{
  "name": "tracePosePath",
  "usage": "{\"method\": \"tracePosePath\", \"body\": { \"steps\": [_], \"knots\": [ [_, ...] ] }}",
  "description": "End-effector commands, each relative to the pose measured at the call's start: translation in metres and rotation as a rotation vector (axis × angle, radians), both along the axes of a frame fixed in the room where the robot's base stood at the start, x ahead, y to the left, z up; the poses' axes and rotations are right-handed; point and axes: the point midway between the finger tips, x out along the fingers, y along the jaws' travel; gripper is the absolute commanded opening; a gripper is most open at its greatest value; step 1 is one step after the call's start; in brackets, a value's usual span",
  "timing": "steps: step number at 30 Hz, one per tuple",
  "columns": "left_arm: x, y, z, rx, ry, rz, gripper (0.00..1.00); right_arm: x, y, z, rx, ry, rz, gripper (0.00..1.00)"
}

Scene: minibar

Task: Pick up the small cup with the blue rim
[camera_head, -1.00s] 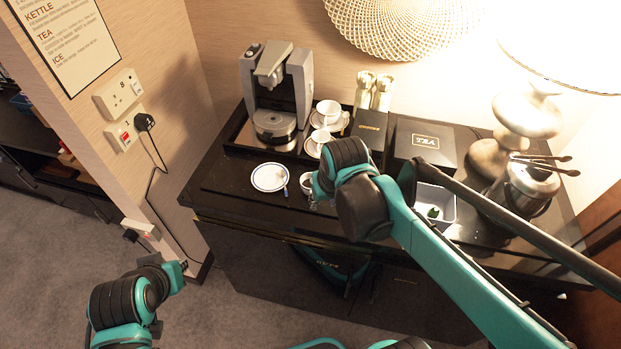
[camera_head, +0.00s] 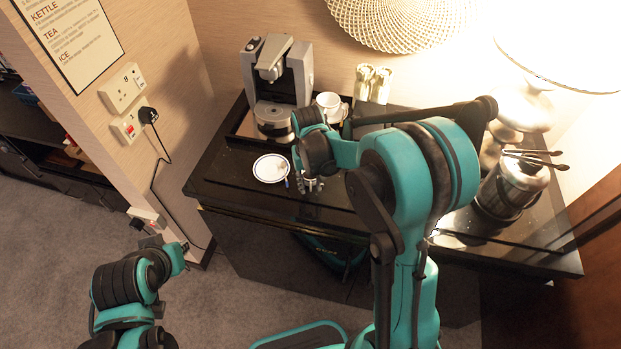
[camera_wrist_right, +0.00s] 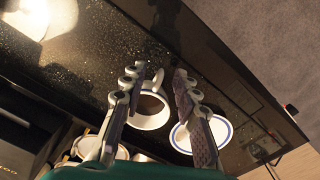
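A small white cup (camera_wrist_right: 149,120) with a handle and a brownish inside shows in the right wrist view, between the two fingers of my right gripper (camera_wrist_right: 160,76). The fingers are spread, and I see no clear grip on the cup. Any blue on its rim is too small to make out. In the head view my right gripper (camera_head: 311,185) points down at the counter's front part and mostly hides the cup. A white plate with a blue rim (camera_head: 271,168) lies just left of it. My left gripper (camera_head: 185,248) is low at the left, away from the counter; its fingers are unclear.
A coffee machine (camera_head: 277,85) stands behind on a black tray, with another white cup (camera_head: 329,103) beside it. A metal ice bucket (camera_head: 508,190) with tongs and a lamp (camera_head: 560,45) stand at the right. My right arm hides the counter's middle.

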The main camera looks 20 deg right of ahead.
Motion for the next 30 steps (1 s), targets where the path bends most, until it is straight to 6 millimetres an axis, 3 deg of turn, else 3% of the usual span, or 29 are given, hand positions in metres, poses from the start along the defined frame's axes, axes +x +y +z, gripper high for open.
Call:
{"method": "tracePosePath", "body": {
  "steps": [1, 5, 13, 17, 30],
  "knots": [
    [0.0, 0.0, -0.005, 0.0, 0.0, 0.0, 0.13, 0.0, 0.001, -0.011, 0.0, 0.0, 0.001, 0.3],
    [0.0, 0.0, -0.008, 0.0, 0.0, 0.0, 0.13, 0.0, 0.0, -0.025, 0.0, -0.001, 0.0, 0.3],
    [0.0, 0.0, -0.008, 0.0, 0.0, 0.0, 0.13, 0.0, 0.0, -0.027, 0.0, -0.001, 0.0, 0.3],
    [0.0, 0.0, -0.008, 0.0, 0.0, 0.0, 0.13, 0.0, 0.0, -0.027, 0.0, -0.001, 0.0, 0.0],
    [0.0, 0.0, -0.008, 0.0, 0.0, 0.0, 0.13, 0.0, 0.0, -0.026, 0.0, -0.001, 0.0, 0.0]
  ]
}}
